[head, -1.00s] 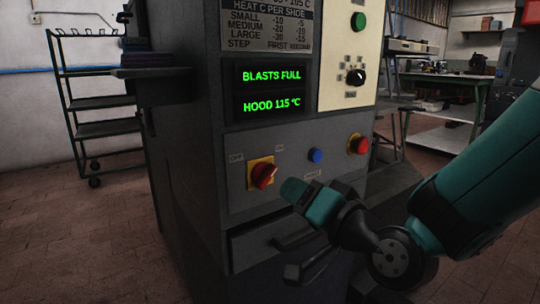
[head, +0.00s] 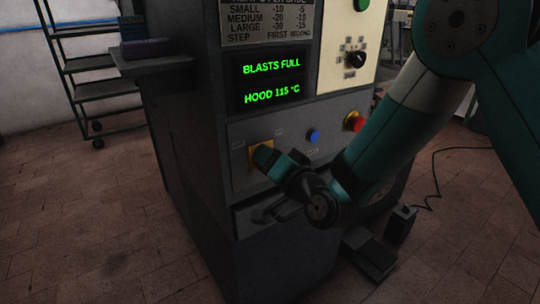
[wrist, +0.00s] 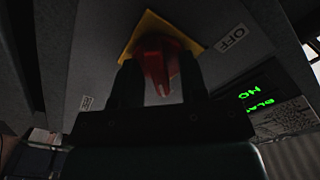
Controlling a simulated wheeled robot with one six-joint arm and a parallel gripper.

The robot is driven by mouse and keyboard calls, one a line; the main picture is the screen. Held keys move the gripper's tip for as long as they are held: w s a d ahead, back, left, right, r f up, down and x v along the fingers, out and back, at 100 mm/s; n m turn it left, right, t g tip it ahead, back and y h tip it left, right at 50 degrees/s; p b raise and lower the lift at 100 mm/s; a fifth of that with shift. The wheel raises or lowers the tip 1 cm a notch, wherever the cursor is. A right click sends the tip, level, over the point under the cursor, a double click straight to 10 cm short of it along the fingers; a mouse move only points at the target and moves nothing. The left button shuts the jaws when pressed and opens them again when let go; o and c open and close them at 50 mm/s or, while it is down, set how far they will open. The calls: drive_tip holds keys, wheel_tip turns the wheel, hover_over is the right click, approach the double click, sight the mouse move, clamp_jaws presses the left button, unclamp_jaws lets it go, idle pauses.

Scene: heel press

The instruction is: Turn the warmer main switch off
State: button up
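The warmer main switch is a red rotary handle (wrist: 157,62) on a yellow plate (wrist: 148,22), seen in the wrist view. An OFF label (wrist: 232,38) is to its upper right and another small label (wrist: 86,103) to its lower left. My gripper (wrist: 160,80) is at the switch, one dark finger on each side of the red handle. The fingers look apart, with dark gaps beside the handle; contact is hard to judge. In the head view my gripper (head: 264,157) hides the red handle, and only part of the yellow plate (head: 254,170) shows.
A blue button (head: 313,135) and a red knob on yellow (head: 354,121) are to the right on the same panel. Green displays (head: 271,80) read BLASTS FULL and HOOD 115 °C. A drawer handle (head: 268,209) is below. A pedal (head: 369,254) is on the floor.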

drive_tip(key=shift+c, duration=0.2)
clamp_jaws()
drive_tip(key=shift+n, duration=0.3)
drive_tip(key=n+b, duration=0.2)
drive_tip(key=n, duration=0.2)
drive_tip(key=shift+s+a, duration=0.1)
drive_tip(key=shift+n+b, duration=1.25)
drive_tip(key=shift+n, duration=0.85)
drive_tip(key=shift+a+r, duration=0.1)
